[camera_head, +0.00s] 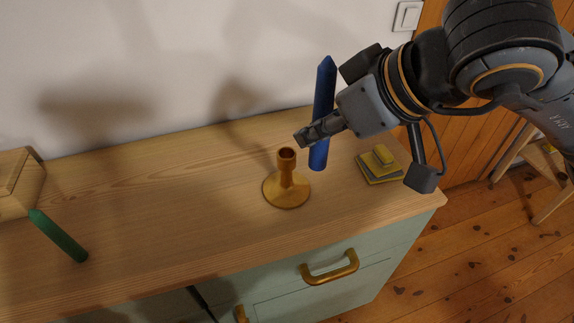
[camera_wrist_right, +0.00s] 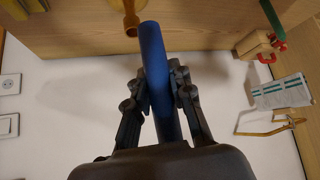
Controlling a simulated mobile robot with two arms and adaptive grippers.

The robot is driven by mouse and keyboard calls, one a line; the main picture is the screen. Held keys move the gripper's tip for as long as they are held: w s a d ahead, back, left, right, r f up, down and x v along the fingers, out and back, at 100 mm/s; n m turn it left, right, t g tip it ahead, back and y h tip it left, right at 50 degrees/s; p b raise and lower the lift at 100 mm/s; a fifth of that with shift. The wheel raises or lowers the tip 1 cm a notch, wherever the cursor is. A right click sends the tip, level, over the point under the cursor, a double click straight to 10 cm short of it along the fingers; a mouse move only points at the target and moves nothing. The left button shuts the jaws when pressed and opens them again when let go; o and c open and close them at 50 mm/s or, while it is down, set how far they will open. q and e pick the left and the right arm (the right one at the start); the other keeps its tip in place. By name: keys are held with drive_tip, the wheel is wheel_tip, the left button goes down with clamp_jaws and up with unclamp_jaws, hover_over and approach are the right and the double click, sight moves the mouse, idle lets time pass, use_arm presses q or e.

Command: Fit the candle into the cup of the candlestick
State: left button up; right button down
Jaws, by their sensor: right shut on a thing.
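The blue candle (camera_head: 323,95) is held nearly upright, leaning slightly, in my right gripper (camera_head: 314,132). Its lower end hangs to the right of the candlestick (camera_head: 286,190) and apart from it. The candlestick is yellow-brown, stands upright on the wooden top, and has an empty-looking cup. In the right wrist view the blue candle (camera_wrist_right: 153,60) runs between the two shut fingers (camera_wrist_right: 162,88). Part of the candlestick (camera_wrist_right: 131,22) shows just left of the candle's end there. My left gripper is not in view.
A green candle (camera_head: 58,236) is on the wooden cabinet top (camera_head: 160,230) at the left, near a wooden box (camera_head: 18,182). A small yellow-and-grey stack (camera_head: 379,166) lies right of the candlestick. The wall is behind; the top between green candle and candlestick is clear.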

drive_tip(key=w+a+f+p, duration=0.1)
drive_tip(key=w+f, duration=0.3)
drive_tip(key=w+a+f+p, duration=0.2)
drive_tip(key=w+f, duration=0.2)
drive_tip(key=w+a+f+p, duration=0.1)
drive_tip(key=w+f+p, duration=0.1)
drive_tip(key=w+f, duration=0.2)
drive_tip(key=shift+a+f, duration=0.15)
drive_tip(key=shift+f, duration=0.45)
drive_tip(key=c, duration=1.4)
unclamp_jaws()
drive_tip(key=shift+o, duration=1.1)
drive_tip(key=shift+w, duration=0.45)
drive_tip(key=shift+s+r, duration=0.2)
drive_tip(key=shift+r, duration=0.1)
drive_tip(key=b+v, duration=0.2)
drive_tip(key=v, duration=0.9)
drive_tip(key=shift+s+r, duration=0.2)
drive_tip(key=shift+r, duration=0.1)
